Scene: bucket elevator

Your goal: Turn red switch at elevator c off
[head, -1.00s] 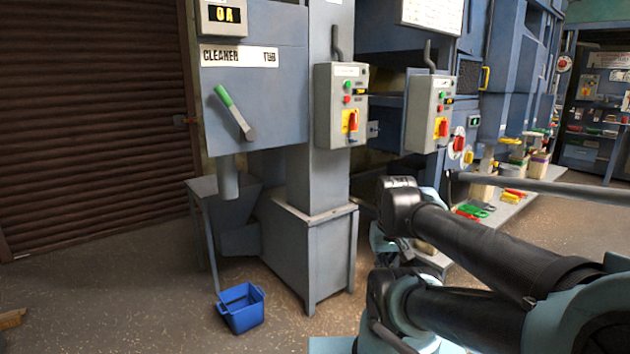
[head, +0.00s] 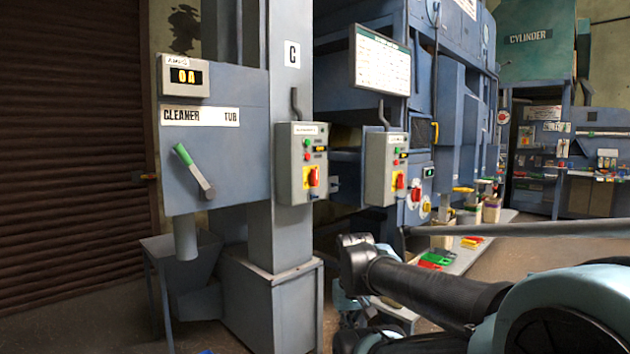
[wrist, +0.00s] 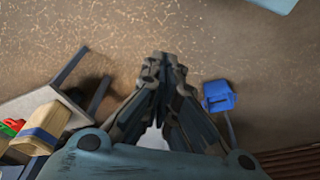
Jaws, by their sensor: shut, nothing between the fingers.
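A blue-grey column carries a white sign with the letter C (head: 292,54) in the head view. Below the sign, a grey control box (head: 288,165) is fixed to the column. A red rotary switch (head: 313,177) on a yellow plate sits low on the face of that box, under small green and red buttons. My gripper (wrist: 161,58) is shut and empty in the wrist view, pointing down over the speckled floor. It is well away from the control box, and neither the box nor the switch shows in the wrist view.
A second similar control box (head: 385,168) with a red switch stands to the right. A lever with a green handle (head: 184,154) is on the cleaner tub panel at left. A low table (head: 462,262) stands at right.

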